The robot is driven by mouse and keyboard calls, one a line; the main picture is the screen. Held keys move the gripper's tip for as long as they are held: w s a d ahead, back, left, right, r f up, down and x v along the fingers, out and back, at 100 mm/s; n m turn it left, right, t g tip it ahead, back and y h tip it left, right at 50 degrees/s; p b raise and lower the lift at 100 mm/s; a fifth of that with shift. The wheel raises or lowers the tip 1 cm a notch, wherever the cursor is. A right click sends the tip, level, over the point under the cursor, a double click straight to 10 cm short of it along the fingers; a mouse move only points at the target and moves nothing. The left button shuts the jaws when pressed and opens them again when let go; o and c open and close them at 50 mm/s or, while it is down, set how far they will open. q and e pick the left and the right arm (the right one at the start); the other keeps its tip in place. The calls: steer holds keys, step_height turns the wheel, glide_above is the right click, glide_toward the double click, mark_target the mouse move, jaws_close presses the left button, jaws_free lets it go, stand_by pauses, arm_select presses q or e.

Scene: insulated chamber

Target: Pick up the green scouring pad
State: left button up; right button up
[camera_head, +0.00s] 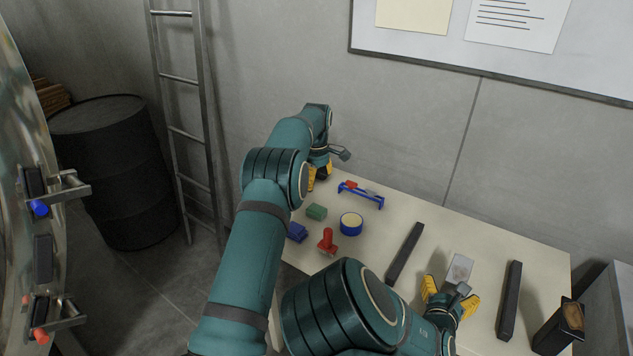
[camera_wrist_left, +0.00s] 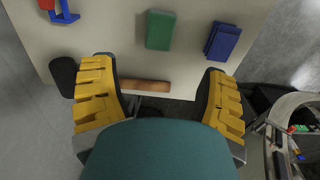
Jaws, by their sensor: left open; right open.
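The green scouring pad (camera_head: 316,212) is a small green block lying flat on the pale table (camera_head: 400,215), near its left end. It also shows at the top middle of the left wrist view (camera_wrist_left: 160,30), uncovered. My left gripper (camera_head: 318,175) is beyond the pad in the head view, partly hidden by its own arm. In the left wrist view its yellow fingers (camera_wrist_left: 160,72) are spread wide with nothing between them in grip, and the pad is outside them. My right gripper (camera_head: 450,293) is open at the table's right part, beside a grey flat block (camera_head: 459,268).
A blue block (camera_head: 297,232), a red stamp-like object (camera_head: 327,241), a blue-rimmed round roll (camera_head: 351,223) and a blue rack (camera_head: 362,195) surround the pad. Dark bars (camera_head: 405,254) lie further right. A brown bar (camera_wrist_left: 145,85) lies behind the left fingers. A wall stands behind the table.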

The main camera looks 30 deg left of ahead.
arm_select(q)
steer(key=shift+o, duration=0.9)
glide_above(320, 210)
steer(key=f, duration=0.6)
steer(key=shift+s+a+f, duration=0.15)
steer(key=shift+a+f, duration=0.05)
steer(key=shift+a, duration=0.05)
steer(key=shift+d+f, duration=0.15)
steer(key=shift+f, duration=1.35)
steer(key=shift+d+f, duration=0.15)
steer(key=shift+f, duration=1.3)
steer(key=c, duration=1.1)
steer(key=shift+c, duration=0.2)
step_height(320, 210, up, 10)
steer(key=shift+r, duration=0.1)
